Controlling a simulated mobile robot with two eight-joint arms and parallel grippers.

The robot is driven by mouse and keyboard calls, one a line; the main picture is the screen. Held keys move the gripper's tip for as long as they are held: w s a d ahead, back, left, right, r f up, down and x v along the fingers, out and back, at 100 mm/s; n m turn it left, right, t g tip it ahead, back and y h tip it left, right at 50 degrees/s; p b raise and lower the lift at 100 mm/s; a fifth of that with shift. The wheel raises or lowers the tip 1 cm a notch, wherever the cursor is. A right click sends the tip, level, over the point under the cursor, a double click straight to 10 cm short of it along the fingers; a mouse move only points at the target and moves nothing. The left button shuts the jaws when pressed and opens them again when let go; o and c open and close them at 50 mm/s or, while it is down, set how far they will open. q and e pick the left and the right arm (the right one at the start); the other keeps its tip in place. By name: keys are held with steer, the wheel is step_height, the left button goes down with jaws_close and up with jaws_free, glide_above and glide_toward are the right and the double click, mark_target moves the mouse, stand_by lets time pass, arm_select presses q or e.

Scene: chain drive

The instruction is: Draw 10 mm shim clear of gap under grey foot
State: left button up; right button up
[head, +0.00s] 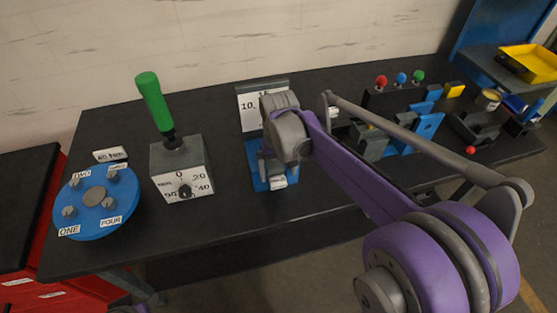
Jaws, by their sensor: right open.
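My right arm reaches in from the right, and its right gripper (270,172) is open over a blue base plate (256,184) at the middle of the table. A small white-labelled piece (278,184) sits at the front of that plate, close to the fingers. I cannot tell whether it is the 10 mm shim. The grey foot and the gap under it are hidden behind my gripper and wrist or too small to make out. My left gripper is not in view.
A board marked 10 and 15 (247,108) stands behind the plate. Left are a grey box with a green handle (153,101) and a blue disc (78,220). Blue and grey fixtures (427,126) and coloured knobs (400,79) crowd the right. The table's front edge is clear.

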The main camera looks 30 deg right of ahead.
mark_target(278, 181)
steer(key=shift+w+f, duration=0.1)
steer(key=shift+f, duration=1.7)
jaws_close()
